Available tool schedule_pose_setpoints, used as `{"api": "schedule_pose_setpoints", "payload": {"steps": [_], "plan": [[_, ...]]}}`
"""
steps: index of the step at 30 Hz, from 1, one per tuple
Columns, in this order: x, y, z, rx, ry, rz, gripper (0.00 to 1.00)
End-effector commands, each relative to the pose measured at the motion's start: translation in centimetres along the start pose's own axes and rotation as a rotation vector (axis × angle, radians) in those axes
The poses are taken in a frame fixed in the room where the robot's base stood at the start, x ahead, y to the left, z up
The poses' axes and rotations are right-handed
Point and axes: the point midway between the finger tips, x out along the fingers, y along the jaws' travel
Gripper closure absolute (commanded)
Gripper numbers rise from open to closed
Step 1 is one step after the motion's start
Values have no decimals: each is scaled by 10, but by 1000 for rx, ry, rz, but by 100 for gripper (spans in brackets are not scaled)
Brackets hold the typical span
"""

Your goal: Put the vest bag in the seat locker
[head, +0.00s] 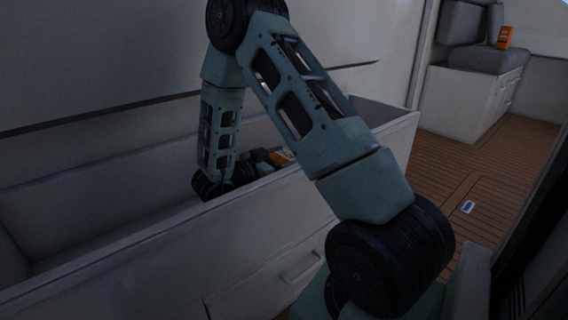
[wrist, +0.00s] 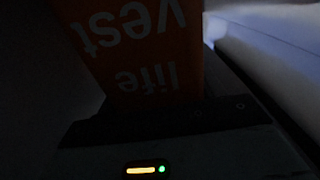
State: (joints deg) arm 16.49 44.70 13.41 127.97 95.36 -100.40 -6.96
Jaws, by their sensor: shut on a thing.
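The orange vest bag (wrist: 145,50) fills the upper middle of the wrist view, with its "life vest" print upside down. A small orange and white part of it (head: 283,157) shows in the head view, behind my arm. My gripper (head: 262,156) is shut on the bag, down inside the open seat locker (head: 150,226). The locker is a long pale box with its top open. The fingertips and most of the bag are hidden by my arm or lost in the dark, so I cannot tell whether the bag touches the locker floor.
The locker's front wall has a drawer handle (head: 301,269) below its rim. Another orange pack (head: 505,38) stands on a grey seat (head: 487,58) at the far right. The plank floor (head: 480,180) between is mostly clear, with a small pale plate set in it.

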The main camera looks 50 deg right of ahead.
Motion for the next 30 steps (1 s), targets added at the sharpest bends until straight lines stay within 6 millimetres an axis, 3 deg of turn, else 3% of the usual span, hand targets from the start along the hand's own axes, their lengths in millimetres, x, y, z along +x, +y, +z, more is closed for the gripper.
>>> {"api": "schedule_pose_setpoints", "payload": {"steps": [6, 7, 9, 20, 23, 30], "plan": [[0, 0, -1, 0, 0, -1, 94], [0, 0, 0, -1, -2, -1, 29], [0, 0, 0, -1, -2, -1, 10], [-4, 0, -2, -1, -2, -2, 10], [-15, -1, -4, -3, -2, -5, 10], [-65, -1, -6, -3, -3, -7, 10]]}}
